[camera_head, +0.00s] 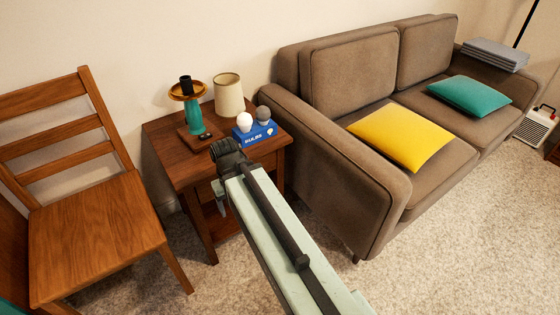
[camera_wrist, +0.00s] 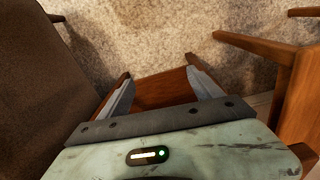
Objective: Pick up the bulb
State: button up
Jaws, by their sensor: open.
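A white bulb (camera_head: 245,122) and a grey bulb (camera_head: 263,114) stand upright on a blue holder (camera_head: 256,136) marked BULBS, near the right edge of a small wooden side table (camera_head: 180,165). My gripper (camera_head: 221,195) is at the table's front edge, nearer to me than the holder, and its fingers are hard to make out there. In the wrist view my gripper (camera_wrist: 162,88) is open, fingers apart, with brown wood behind the gap. Nothing shows between them, and no bulb is in that view.
A teal lamp base (camera_head: 194,115) with an orange dish and black top stands on the table beside a cream lampshade (camera_head: 228,94). A wooden chair (camera_head: 95,230) is at the left. A brown sofa (camera_head: 335,160) is close at the right. Carpet (camera_head: 225,275) lies open in front.

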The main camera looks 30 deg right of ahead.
aim_at(244, 120)
jog(key=u, duration=2.05)
jog(key=k, duration=1.15)
jog(key=z, duration=0.75)
jog(key=i, duration=1)
jog(key=u, duration=0.1)
